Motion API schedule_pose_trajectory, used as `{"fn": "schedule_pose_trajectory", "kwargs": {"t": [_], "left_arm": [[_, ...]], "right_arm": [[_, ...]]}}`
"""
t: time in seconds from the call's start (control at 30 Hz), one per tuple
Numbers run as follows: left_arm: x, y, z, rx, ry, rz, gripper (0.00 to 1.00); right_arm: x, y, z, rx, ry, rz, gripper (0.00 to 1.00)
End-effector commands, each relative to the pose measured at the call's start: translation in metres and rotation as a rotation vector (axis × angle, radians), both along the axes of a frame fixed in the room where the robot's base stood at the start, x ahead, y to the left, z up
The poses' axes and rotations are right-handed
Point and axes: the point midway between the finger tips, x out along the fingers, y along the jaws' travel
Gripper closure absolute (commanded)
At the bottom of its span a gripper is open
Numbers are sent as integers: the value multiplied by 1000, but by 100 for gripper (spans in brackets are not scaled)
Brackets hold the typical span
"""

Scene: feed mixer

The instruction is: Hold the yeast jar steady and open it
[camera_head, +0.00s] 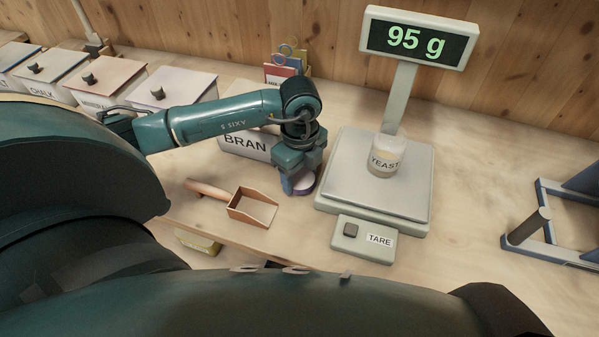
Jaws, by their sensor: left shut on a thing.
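The yeast jar (385,160) is a small, clear jar with a YEAST label and pale contents. It stands upright on the plate of the scale (338,192); no coloured lid shows on it. My left gripper (301,184) points down just left of the scale, apart from the jar. It is shut on a small, round lilac thing (306,183), low over the table. The gripper hides part of this thing, and I cannot tell for sure if it is a lid. My right gripper is not in view.
The scale display (417,40) reads 95 g. A scoop (252,207) lies left of the scale. The BRAN bin (246,144) and other lidded bins stand behind my left arm. A blue-grey frame (540,222) stands at the right. The table between scale and frame is clear.

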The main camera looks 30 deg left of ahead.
Motion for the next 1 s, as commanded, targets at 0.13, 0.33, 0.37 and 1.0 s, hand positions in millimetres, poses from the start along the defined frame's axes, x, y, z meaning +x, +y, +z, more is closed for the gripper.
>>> {"fn": "schedule_pose_trajectory", "kwargs": {"t": [0.13, 0.33, 0.37, 1.0], "left_arm": [[0, 0, -10, 0, 1, 0, 69], [0, 0, -11, 0, 0, -1, 69], [0, 0, -12, 0, 0, -1, 69], [0, 0, -7, 0, -1, -1, 20]], "right_arm": [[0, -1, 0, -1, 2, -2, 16], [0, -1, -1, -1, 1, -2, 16], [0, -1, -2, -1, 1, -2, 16], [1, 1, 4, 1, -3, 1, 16]]}}
